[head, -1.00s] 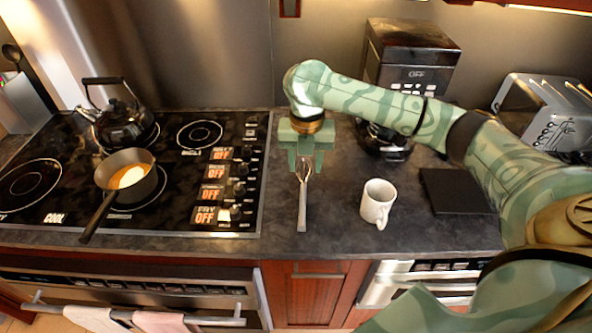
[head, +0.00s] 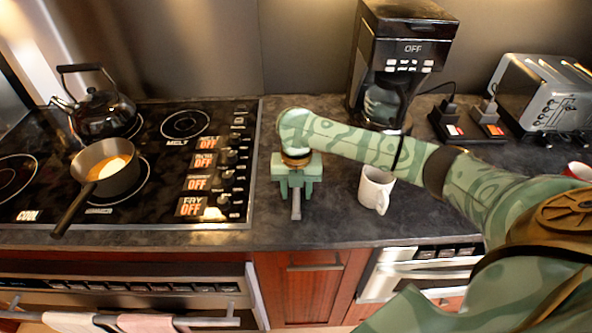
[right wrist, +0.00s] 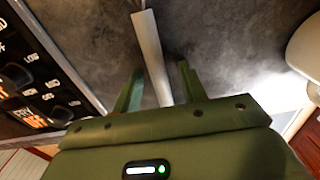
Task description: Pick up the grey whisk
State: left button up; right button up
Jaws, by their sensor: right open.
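The grey whisk lies on the dark counter, and only its handle (head: 296,208) shows in the head view, below my right gripper (head: 297,194). Its wire head is hidden under the gripper and arm. In the right wrist view the flat handle (right wrist: 150,50) runs between the two open green fingers (right wrist: 159,75). The fingers stand on either side of the handle, with a gap to each. I cannot tell how far above the counter the fingertips are. My left gripper is not in view.
A white mug (head: 375,190) stands right of the gripper. The stove (head: 225,215) with a saucepan (head: 105,165) and a black kettle (head: 100,112) is on the left. A coffee maker (head: 402,45) and a toaster (head: 550,100) stand behind. The counter in front is clear.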

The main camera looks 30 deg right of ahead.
jog(key=shift+r, duration=0.1)
grip_shut()
jog(key=shift+r, duration=0.1)
jog(key=shift+r+p, duration=0.3)
notch_tip(320, 180, up, 2)
jog(key=shift+r+p, duration=0.25)
jog(key=shift+p, duration=0.45)
jog(key=s+a+r+p, duration=0.6)
jog(key=a+r, duration=0.3)
jog(key=a, duration=0.3)
jog(key=shift+s+r, duration=0.35)
jog(key=shift+s, duration=0.35)
